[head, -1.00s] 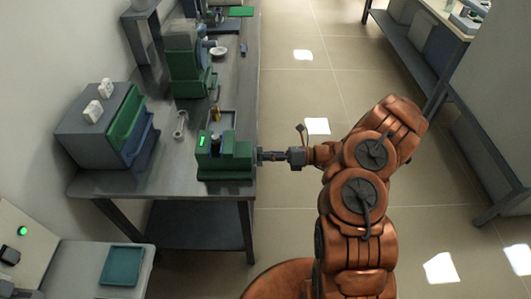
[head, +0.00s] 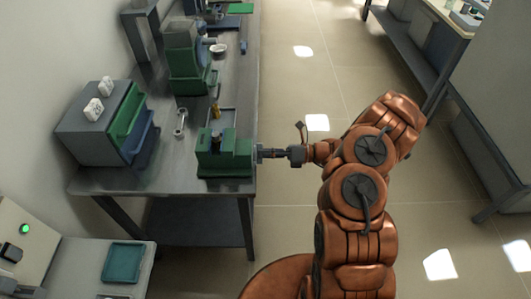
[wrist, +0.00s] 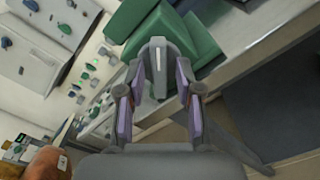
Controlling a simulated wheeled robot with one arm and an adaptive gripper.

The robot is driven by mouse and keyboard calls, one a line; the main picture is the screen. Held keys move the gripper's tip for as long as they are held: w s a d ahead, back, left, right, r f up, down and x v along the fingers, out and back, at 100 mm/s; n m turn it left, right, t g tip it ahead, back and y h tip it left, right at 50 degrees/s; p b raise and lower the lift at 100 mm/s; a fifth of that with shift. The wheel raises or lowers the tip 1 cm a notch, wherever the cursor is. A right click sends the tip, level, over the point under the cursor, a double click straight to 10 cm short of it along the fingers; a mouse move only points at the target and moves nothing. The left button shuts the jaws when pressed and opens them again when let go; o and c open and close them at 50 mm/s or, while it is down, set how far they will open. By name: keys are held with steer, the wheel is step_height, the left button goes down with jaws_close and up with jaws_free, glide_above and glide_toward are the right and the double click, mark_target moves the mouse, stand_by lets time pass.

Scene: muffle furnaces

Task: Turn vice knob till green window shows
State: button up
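The green vice (head: 224,160) sits at the front right corner of the grey bench. Its top window (head: 215,142) looks dark, with no bright green showing. The grey vice knob (wrist: 158,68) carries a pale line and sticks out from the vice's right side. My gripper (head: 262,154) reaches it from the right. The pale line runs nearly along the fingers. The exact contact is hard to see.
A grey drawer box (head: 95,125) with green and blue drawers stands left of the vice. A wrench (head: 180,121) lies between them, and a green machine (head: 188,70) stands behind.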

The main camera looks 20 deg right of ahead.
stand_by(0.3)
steer(key=v, duration=1.2)
